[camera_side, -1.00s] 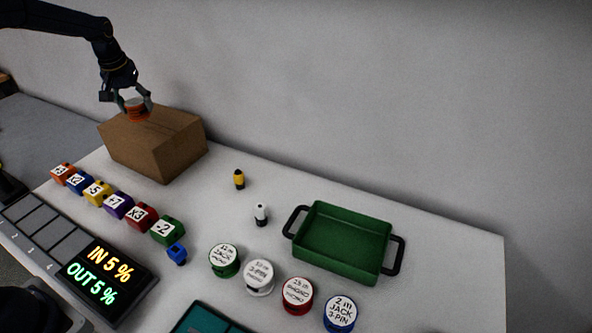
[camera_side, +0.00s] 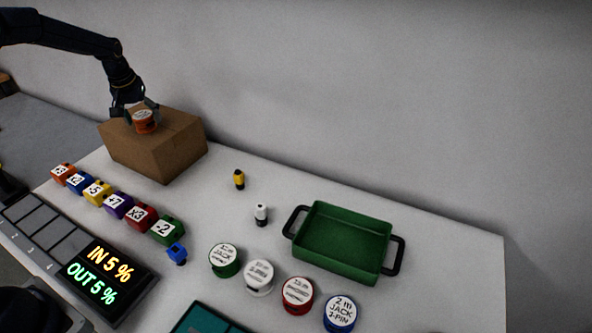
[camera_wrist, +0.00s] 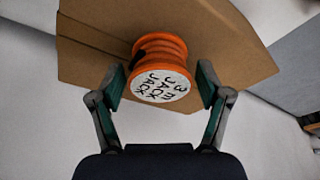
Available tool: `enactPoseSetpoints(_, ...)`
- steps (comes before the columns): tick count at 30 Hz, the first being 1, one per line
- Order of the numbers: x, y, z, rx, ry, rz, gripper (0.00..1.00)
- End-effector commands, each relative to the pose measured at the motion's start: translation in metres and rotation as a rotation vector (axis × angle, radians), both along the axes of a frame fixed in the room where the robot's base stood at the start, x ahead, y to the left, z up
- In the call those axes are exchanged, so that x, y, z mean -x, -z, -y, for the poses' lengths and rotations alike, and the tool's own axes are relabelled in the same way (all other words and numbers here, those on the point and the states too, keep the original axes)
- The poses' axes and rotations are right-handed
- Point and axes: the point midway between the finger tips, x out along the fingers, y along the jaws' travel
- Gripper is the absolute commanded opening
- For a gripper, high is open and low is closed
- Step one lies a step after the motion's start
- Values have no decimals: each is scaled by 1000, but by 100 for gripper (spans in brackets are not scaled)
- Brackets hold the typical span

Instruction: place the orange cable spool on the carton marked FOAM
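The orange cable spool (camera_side: 144,125) has a white label reading "3 m JACK JACK" in the wrist view (camera_wrist: 162,60). It appears to rest on top of the brown carton (camera_side: 160,150), label face up. No FOAM marking is readable on the carton, which fills the background behind the spool in the wrist view (camera_wrist: 90,50). My gripper (camera_side: 136,112) is just behind and above the spool. In the wrist view, its green-padded fingers (camera_wrist: 160,88) stand either side of the spool with a gap at each side, so it looks open. The fingertips are partly hidden in the side view.
A row of labelled coloured blocks (camera_side: 118,205) lies in front of the carton, near a display panel (camera_side: 103,272). A green tray (camera_side: 345,240) stands to the right. Several labelled spools (camera_side: 260,275) line the front. Small yellow (camera_side: 239,180) and white (camera_side: 261,214) connectors lie between.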

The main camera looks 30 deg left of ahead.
Motion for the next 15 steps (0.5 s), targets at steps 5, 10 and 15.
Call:
enactPoseSetpoints(5,0,0,0,0,0,0,86)
enactPoseSetpoints(10,0,-1,0,-1,0,1,86)
enactPoseSetpoints(15,2,-17,1,-3,0,3,86)
